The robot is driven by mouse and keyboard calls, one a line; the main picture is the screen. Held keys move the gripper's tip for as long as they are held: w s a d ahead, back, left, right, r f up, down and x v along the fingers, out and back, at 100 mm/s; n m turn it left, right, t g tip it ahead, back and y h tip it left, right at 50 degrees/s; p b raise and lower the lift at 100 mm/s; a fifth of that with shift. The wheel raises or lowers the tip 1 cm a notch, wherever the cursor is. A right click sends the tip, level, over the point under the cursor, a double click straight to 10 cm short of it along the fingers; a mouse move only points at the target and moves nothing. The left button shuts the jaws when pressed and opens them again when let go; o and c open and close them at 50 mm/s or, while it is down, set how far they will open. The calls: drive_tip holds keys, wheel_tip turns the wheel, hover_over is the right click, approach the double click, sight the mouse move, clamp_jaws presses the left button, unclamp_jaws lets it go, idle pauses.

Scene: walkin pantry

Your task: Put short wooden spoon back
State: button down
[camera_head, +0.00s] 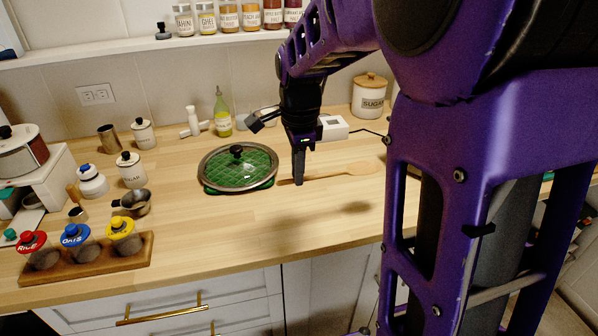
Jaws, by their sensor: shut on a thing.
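The short wooden spoon (345,171) is at the middle right of the wooden counter, beside the green pan with a glass lid (238,165). Its bowl points right and its handle end points left towards the pan. My gripper (299,182) points down and is shut on the spoon's handle near the left end. The fingers hide part of the handle. I cannot tell whether the spoon touches the counter or is slightly above it.
A white sugar canister (369,97) and a small white box (333,128) stand behind. A green bottle (222,113) is at the wall. A wooden tray (88,259) with several lidded jars is at the front left. The front middle of the counter (225,225) is clear.

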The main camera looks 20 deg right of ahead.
sight(298, 218)
drive_tip(key=f+b, duration=0.1)
drive_tip(key=f, duration=1)
drive_tip(key=shift+w+d+f+b, duration=0.1)
drive_tip(key=shift+w+d+b, duration=0.1)
drive_tip(key=shift+b, duration=0.15)
drive_tip(key=shift+f, duration=0.1)
drive_tip(key=c, duration=0.9)
unclamp_jaws()
wheel_tip(298, 218, up, 12)
drive_tip(key=s+p, duration=0.1)
drive_tip(key=shift+s+p, duration=0.3)
drive_tip(key=shift+p, duration=0.1)
drive_tip(key=shift+w+a, duration=0.1)
